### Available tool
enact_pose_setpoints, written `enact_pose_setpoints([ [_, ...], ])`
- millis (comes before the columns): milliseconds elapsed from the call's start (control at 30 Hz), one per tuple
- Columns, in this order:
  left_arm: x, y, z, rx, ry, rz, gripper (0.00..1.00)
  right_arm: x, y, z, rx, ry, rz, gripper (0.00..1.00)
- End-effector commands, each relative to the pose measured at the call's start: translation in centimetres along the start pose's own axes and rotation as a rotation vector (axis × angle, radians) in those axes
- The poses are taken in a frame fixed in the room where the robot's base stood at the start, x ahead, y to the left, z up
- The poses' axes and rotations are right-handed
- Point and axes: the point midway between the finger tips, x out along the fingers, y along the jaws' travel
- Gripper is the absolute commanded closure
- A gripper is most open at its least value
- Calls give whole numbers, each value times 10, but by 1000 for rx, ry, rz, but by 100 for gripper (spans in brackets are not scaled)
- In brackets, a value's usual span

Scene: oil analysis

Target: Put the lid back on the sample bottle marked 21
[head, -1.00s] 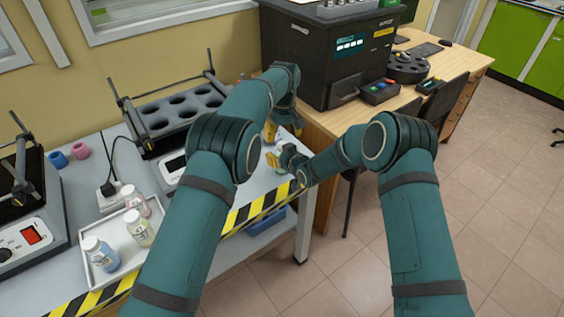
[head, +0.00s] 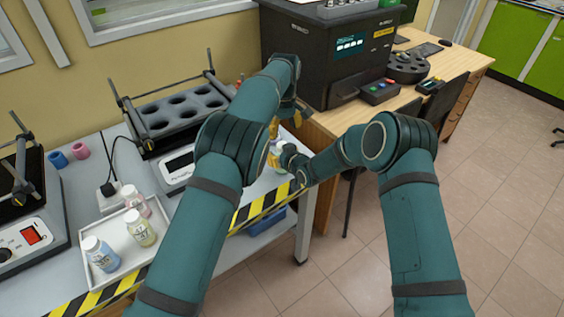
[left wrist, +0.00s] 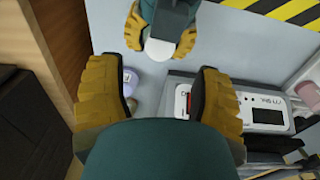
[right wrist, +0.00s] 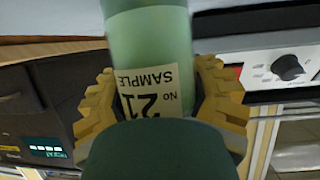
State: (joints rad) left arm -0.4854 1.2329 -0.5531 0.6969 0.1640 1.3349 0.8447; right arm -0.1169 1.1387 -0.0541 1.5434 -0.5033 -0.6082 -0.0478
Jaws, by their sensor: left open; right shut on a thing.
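The sample bottle marked 21 (right wrist: 150,40) is green and shows a "No 21 SAMPLE" label in the right wrist view. My right gripper (right wrist: 163,88) is shut around it. In the left wrist view, the held item's whitish round top (left wrist: 159,48) shows between the right gripper's fingers; I cannot tell whether it is lidded. My left gripper (left wrist: 158,75) is open, its two yellow fingers apart and facing the right gripper. A small lilac object (left wrist: 130,80) shows beside its left finger; I cannot tell whether it is a lid. In the head view, the arms partly hide both grippers.
A white tray (head: 98,283) holds blue, yellow-green and pink bottles with white caps. A dark rack (head: 185,110) with round holes stands behind. Blue (head: 57,159) and pink (head: 81,150) ring-like pieces lie left. A black analyser (head: 320,50) stands on the wooden desk at right.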

Motion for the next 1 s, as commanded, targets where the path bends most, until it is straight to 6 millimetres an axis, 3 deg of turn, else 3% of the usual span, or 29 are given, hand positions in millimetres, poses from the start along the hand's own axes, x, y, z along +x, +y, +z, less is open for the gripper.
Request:
enact_pose_setpoints([
  [400,59,0,0,-1,-1,-2,35,0,-1,3,1,-5,-1,100],
  [867,68,0,0,0,0,0,35,0,0,2,1,-5,-1,100],
  [967,68,0,0,0,0,0,65,0,0,2,1,-5,-1,100],
  [1000,68,0,0,0,0,0,79,0,0,2,1,-4,-1,100],
])
